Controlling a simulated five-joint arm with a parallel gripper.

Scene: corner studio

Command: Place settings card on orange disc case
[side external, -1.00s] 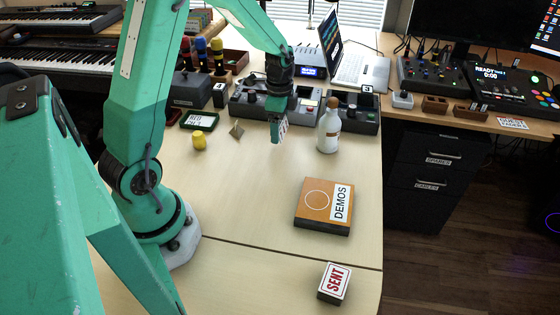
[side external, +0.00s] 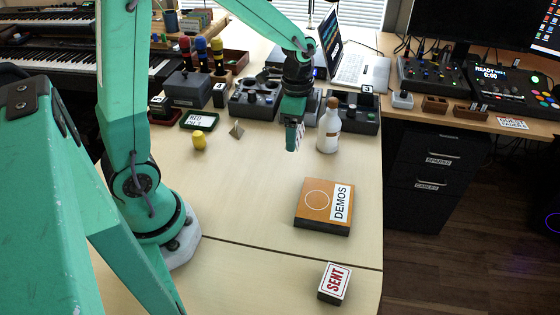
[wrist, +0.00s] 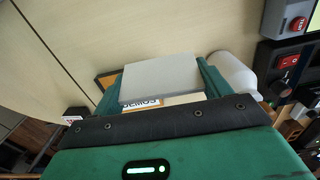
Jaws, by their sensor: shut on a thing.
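The orange disc case (side external: 311,213), labelled DEMOS with a white circle outline, lies flat on the table. In the wrist view it shows partly (wrist: 106,79) behind the card. My gripper (side external: 292,147) is shut on a pale card (wrist: 160,77), taken as the settings card. The card is held above the table, behind the case and slightly left of its middle in the side view. There only a small edge of the card shows beside the fingers. The card face seen in the wrist view is plain grey, so no writing is readable.
A white bottle (side external: 327,134) with a brown cap stands close to the right of my gripper. A SENT block (side external: 335,283) lies in front of the case. A yellow cylinder (side external: 199,140) and a small pyramid (side external: 237,130) stand to the left. The table around the case is clear.

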